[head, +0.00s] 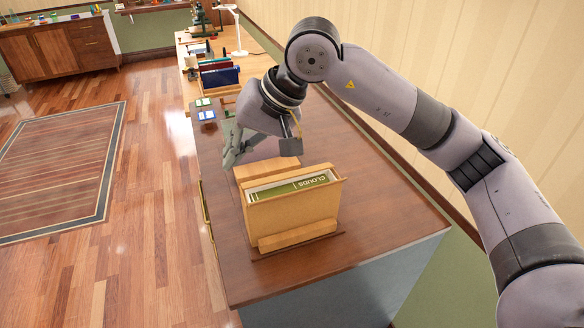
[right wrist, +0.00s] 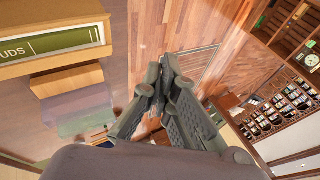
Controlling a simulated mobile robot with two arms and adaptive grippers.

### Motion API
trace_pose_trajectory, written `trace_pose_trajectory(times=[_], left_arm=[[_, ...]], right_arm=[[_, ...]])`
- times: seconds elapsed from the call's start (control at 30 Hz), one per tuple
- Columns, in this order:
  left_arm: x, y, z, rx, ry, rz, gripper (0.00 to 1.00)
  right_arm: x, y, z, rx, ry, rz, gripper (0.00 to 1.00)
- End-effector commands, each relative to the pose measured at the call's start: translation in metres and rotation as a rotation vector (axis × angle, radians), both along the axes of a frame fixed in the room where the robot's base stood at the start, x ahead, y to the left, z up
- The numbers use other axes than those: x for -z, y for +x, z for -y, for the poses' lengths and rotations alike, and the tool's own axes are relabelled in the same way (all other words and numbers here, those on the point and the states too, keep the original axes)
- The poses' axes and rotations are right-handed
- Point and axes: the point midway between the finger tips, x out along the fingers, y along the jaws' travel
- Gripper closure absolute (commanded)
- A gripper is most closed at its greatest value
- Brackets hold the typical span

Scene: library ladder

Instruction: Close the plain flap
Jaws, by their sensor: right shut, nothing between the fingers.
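A light wooden box (head: 290,214) stands on the dark wooden counter with a green book marked "CLOUDS" (head: 300,188) in its open top. A plain wooden panel (head: 270,169) lies low behind the box, and I take it for the plain flap; it seems folded out. In the right wrist view this panel (right wrist: 67,80) shows at the left, below the book (right wrist: 62,42). My right gripper (head: 230,158) is shut and empty, just left of and above the panel; its fingertips (right wrist: 163,78) meet in the wrist view. I cannot tell whether it touches the panel. My left gripper is out of view.
The counter (head: 385,205) is clear to the right of the box. Small blue-and-white items (head: 206,115) and upright blue and red books (head: 220,76) stand farther back. A white lamp (head: 235,35) is beyond. The wall runs along the right.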

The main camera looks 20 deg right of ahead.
Motion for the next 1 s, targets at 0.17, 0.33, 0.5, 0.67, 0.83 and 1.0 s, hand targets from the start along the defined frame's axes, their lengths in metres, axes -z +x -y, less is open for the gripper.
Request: trace_pose_trajectory(times=[0.17, 0.33, 0.5, 0.67, 0.83, 1.0], left_arm=[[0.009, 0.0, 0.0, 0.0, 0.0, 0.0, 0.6], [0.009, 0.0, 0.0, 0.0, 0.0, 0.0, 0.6], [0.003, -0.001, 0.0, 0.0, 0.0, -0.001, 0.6], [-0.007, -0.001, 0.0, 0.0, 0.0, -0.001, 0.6], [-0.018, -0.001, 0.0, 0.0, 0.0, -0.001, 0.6], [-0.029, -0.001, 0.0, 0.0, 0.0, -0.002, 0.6]], right_arm=[[-0.017, 0.033, 0.089, -0.017, -0.412, 0.154, 1.0], [-0.026, 0.038, 0.12, -0.022, -0.551, 0.172, 1.0], [-0.01, 0.045, 0.121, -0.026, -0.558, 0.168, 1.0], [0.019, 0.059, 0.12, -0.026, -0.555, 0.164, 1.0], [0.052, 0.074, 0.119, -0.026, -0.552, 0.164, 1.0], [0.079, 0.072, 0.119, -0.028, -0.552, 0.168, 1.0]])
